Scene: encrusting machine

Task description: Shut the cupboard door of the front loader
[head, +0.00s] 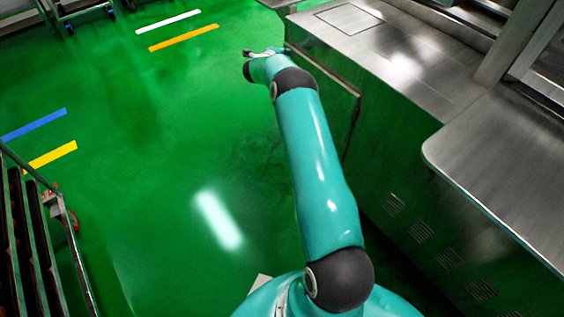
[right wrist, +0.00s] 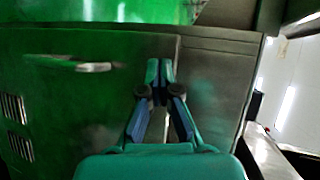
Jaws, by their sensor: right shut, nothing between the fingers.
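The front loader (head: 395,60) is a steel cabinet along the right of the head view. Its cupboard door (head: 335,88) is a flat panel on the side facing the aisle, partly hidden by my right arm. In the right wrist view the door (right wrist: 85,95) fills the left and middle, with a bar handle (right wrist: 95,66). A narrow seam runs down its right edge; I cannot tell how far the door stands open. My right gripper (head: 262,52) is shut and empty; in the right wrist view its fingertips (right wrist: 153,72) point toward the panel near that seam. Contact is unclear. My left gripper is out of view.
A steel worktop (head: 505,165) juts out at the right, above vented panels. A rack (head: 35,240) stands at the lower left. The green floor (head: 170,150) between them is clear, with painted stripes.

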